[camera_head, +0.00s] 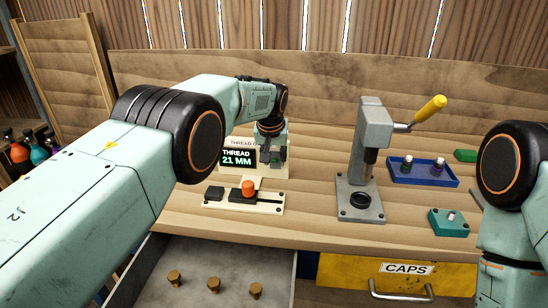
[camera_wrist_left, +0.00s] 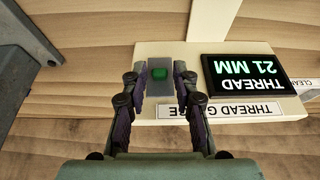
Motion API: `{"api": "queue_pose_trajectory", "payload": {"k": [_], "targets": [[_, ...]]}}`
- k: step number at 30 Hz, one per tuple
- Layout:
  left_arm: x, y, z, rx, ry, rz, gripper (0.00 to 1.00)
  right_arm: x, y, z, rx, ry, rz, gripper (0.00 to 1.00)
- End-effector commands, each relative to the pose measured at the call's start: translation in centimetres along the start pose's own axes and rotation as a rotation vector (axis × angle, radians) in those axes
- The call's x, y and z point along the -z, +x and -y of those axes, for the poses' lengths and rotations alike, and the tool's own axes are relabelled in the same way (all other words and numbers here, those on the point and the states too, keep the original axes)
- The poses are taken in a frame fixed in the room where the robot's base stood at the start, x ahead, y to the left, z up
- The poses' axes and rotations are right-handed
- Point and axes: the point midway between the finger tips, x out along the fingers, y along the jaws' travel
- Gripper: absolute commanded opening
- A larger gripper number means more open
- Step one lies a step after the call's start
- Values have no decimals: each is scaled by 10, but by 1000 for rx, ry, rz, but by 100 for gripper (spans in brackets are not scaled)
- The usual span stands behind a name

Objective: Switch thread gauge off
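The thread gauge (camera_head: 280,171) is a cream panel standing on the bench in the head view. Its dark screen (camera_head: 236,158) is lit and reads "THREAD 21 MM". In the left wrist view, the gauge (camera_wrist_left: 172,55) appears upside down, with its lit screen (camera_wrist_left: 239,76) to the right. A green lit button (camera_wrist_left: 159,73) sits on a grey plate (camera_wrist_left: 168,88) on the panel. My left gripper (camera_wrist_left: 158,80) is open, its two fingers apart on either side of the plate in the picture. Contact cannot be told. My left gripper (camera_head: 270,155) partly covers the gauge in the head view. My right gripper is out of view.
A cream base with an orange knob (camera_head: 248,188) stands in front of the gauge. A grey press (camera_head: 372,150) with a yellow handle stands to the right. Beyond it are a blue tray (camera_head: 421,180) and a teal block (camera_head: 449,223). An open drawer (camera_head: 222,258) holds brass pieces below.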

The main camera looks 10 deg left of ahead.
Motion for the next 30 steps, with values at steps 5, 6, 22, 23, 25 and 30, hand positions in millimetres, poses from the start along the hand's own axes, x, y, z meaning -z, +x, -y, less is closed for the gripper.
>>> {"api": "queue_pose_trajectory", "payload": {"k": [5, 6, 22, 23, 25, 30], "targets": [[0, 0, 0, 0, 0, -1, 11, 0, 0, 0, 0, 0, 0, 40], [0, 0, 0, 0, 0, -1, 7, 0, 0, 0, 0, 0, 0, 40], [1, 0, 0, 2, 1, -34, 0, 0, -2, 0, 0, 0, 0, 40], [0, 1, 0, 3, 1, -41, 0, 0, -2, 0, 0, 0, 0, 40], [0, 1, 0, 3, 0, -62, 0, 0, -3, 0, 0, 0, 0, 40], [-2, 2, 0, 3, 1, -114, 0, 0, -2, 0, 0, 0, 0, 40]]}}
